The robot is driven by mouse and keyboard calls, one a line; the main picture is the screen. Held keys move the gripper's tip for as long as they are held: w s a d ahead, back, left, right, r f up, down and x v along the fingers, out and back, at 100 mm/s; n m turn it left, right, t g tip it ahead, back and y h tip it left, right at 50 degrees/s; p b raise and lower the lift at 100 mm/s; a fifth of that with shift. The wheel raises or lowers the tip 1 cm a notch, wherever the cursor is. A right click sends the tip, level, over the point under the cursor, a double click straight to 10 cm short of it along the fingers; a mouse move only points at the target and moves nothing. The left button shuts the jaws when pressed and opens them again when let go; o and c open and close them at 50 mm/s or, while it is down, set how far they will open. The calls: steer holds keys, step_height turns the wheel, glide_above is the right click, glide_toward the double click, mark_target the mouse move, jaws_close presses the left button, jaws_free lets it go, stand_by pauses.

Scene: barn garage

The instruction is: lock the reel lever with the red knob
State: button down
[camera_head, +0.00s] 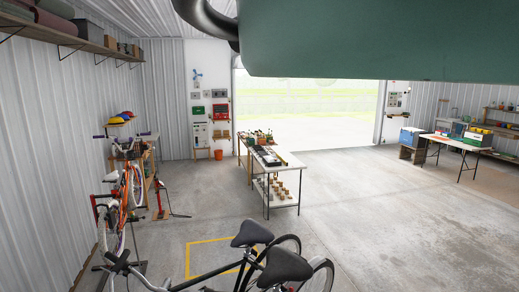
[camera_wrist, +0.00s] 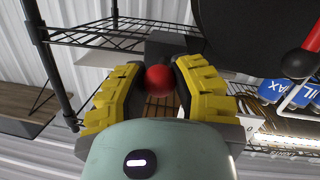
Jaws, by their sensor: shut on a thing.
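The red knob (camera_wrist: 159,82) is a round, smooth ball in the middle of the wrist view. My gripper (camera_wrist: 160,69) has its yellow ridged fingers on both sides of the knob and is shut on it. The lever's shaft and the reel body are hard to make out behind the knob and fingers. In the head view I cannot make out the knob, the lever or my gripper.
A black ball on a red rod (camera_wrist: 298,63) is at the right of the wrist view, near blue lettered boxes (camera_wrist: 290,94). A wire shelf (camera_wrist: 95,32) is behind. The head view shows bicycles (camera_head: 265,262), a workbench (camera_head: 275,160) and open concrete floor (camera_head: 375,215).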

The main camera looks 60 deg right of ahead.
steer(key=shift+r+g+h+b, duration=0.2)
steer(key=shift+g+h+b, duration=0.4)
steer(key=shift+b, duration=2.65)
steer(key=b, duration=0.2)
steer(key=shift+a+r+g+h+b, duration=0.1)
steer(key=shift+r+g+h+b, duration=0.2)
steer(key=shift+g+b, duration=0.1)
steer(key=shift+a+r+g+h+b, duration=0.1)
steer(key=shift+r+g+h+b, duration=0.35)
steer(key=shift+b, duration=0.45)
steer(key=shift+w+a+r+g+h, duration=0.1)
steer(key=shift+w+r+g+h, duration=0.05)
steer(key=shift+r+g+h, duration=0.4)
steer(key=shift+f+h, duration=0.15)
steer(key=shift+h, duration=0.15)
steer(key=c, duration=0.7)
jaws_free()
